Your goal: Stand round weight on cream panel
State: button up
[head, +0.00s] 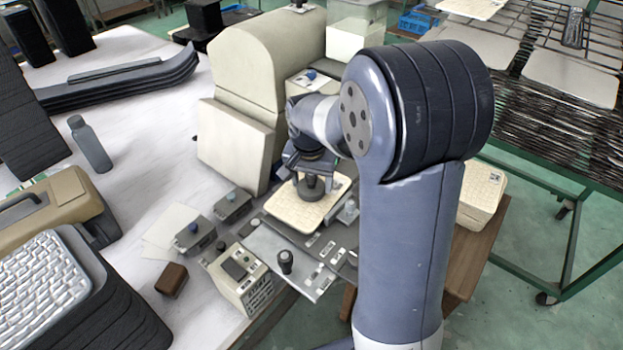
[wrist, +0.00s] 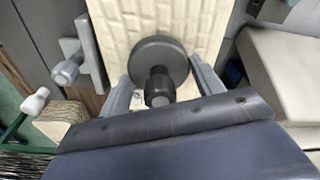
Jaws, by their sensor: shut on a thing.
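The round weight (head: 311,189) is dark grey, a wide disc with a narrower black knob on top. It is upright over the cream panel (head: 292,214), a light tile-patterned plate. My gripper (head: 311,172) is shut on the weight from above and hides its upper part in the head view. In the wrist view the weight (wrist: 152,57) lies between the two fingers of my gripper (wrist: 162,85), with the cream panel (wrist: 120,22) behind it. I cannot tell whether its base touches the panel or hangs just above it.
A grey panel (head: 262,246) with a dark knob (head: 286,261) lies in front of the cream panel. Small grey boxes (head: 195,234) stand to the left. A large cream machine housing (head: 262,60) rises behind. A small clear-grey piece (head: 348,211) stands at the cream panel's right edge.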

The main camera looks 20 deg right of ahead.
aim_at(310, 178)
jog(key=shift+r, duration=0.1)
jog(key=o, duration=1.4)
jog(key=shift+f, duration=0.2)
jog(key=shift+r, duration=0.1)
jog(key=r, duration=0.4)
jog(key=s+r, duration=0.1)
jog(key=r, duration=0.7)
jog(key=shift+s+a, duration=0.15)
jog(key=shift+a, duration=0.25)
